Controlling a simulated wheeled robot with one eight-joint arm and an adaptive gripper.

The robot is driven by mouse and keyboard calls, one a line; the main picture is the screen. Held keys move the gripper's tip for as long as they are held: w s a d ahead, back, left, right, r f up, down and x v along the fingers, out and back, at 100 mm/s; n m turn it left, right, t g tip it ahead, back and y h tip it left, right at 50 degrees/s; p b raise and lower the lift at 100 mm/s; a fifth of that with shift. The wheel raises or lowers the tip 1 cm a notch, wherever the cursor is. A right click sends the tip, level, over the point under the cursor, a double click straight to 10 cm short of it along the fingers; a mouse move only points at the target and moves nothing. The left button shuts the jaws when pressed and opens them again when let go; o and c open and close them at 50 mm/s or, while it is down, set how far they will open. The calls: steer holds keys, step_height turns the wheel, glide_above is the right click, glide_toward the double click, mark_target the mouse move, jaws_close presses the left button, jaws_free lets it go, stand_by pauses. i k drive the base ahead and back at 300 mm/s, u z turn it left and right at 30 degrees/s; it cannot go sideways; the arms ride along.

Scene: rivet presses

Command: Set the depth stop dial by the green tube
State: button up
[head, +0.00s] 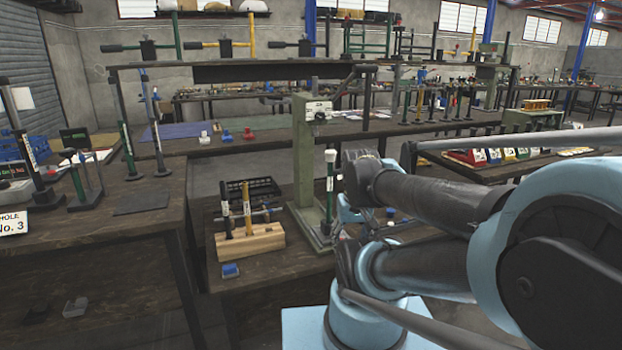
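A green tube (330,183) with a white cap and a white label stands upright beside a grey-green press column (303,150), in the middle of the view. Other green tubes stand on the left bench, one of them tall with a white label (126,138). I cannot make out a depth stop dial at this size. My arm reaches in from the right, and its light-blue wrist is just right of the capped green tube. My gripper (346,222) is small and mostly hidden behind my arm links. I cannot see whether its fingers are open or shut, or whether it touches anything.
A wooden block (250,243) holding upright handled tools stands left of the press, with a black crate (252,190) behind and a blue piece (230,270) in front. The left bench (95,235) carries a sign reading No. 3 (12,223). Crowded benches fill the back.

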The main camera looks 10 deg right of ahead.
mark_target(320, 115)
steer(key=z, duration=1.05)
steer(key=k, duration=0.45)
steer(key=u, duration=0.95)
